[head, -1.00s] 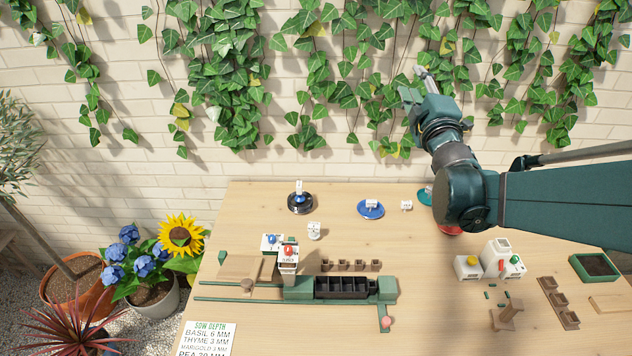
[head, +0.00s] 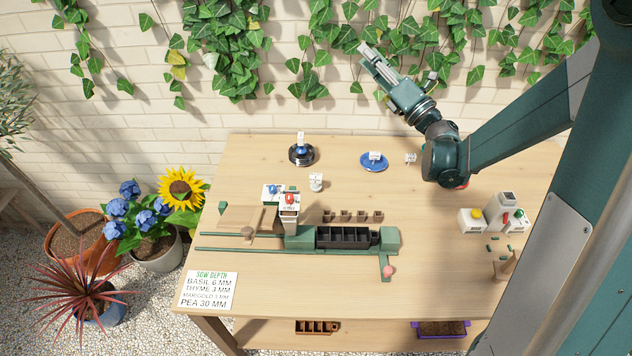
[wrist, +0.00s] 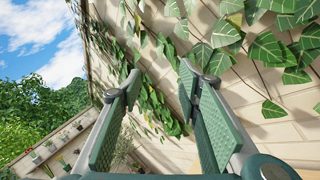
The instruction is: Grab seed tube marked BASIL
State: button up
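My gripper (head: 378,62) is raised above the back edge of the table, in front of the ivy wall. In the wrist view its two green-padded fingers (wrist: 161,82) stand apart with nothing between them. No tube with a readable BASIL mark shows. Small white-labelled items stand at the back of the table: one on a dark round base (head: 301,158), one on a blue disc (head: 369,166), a white tag (head: 410,158) and a white piece (head: 316,183). Their lettering is too small to read. My arm hides part of the table behind the gripper's wrist.
A green rail fixture with a black cell tray (head: 345,237) fills the table's middle. A sowing-depth card (head: 208,290) lies front left and names BASIL 6 MM. A white device with coloured knobs (head: 494,215) stands at right. The front middle is clear.

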jog(key=s+a+f+n+g+y+b, duration=0.1)
jog(key=s+a+f+n+g+y, duration=0.25)
jog(key=f, duration=0.55)
jog(key=a+f+n+g+y+b, duration=0.15)
jog(key=f+n+g, duration=0.25)
jog(key=f+n, duration=0.4)
jog(key=n+g+b, duration=0.2)
jog(key=n+g, duration=0.5)
jog(key=g, duration=0.1)
send_near(316, 175)
jog(key=shift+a+f+m+h, duration=0.15)
jog(key=shift+a+m+h, duration=0.2)
jog(key=shift+a, duration=0.7)
jog(key=shift+w+a, duration=0.15)
jog(key=shift+a, duration=1.15)
jog(key=shift+a, duration=0.15)
jog(key=shift+w+a+b, duration=0.15)
jog(key=shift+a+b, duration=0.3)
jog(key=shift+a, duration=0.8)
jog(key=shift+w+a+b, duration=0.1)
jog(key=shift+a+b, duration=0.3)
jog(key=shift+a, duration=0.8)
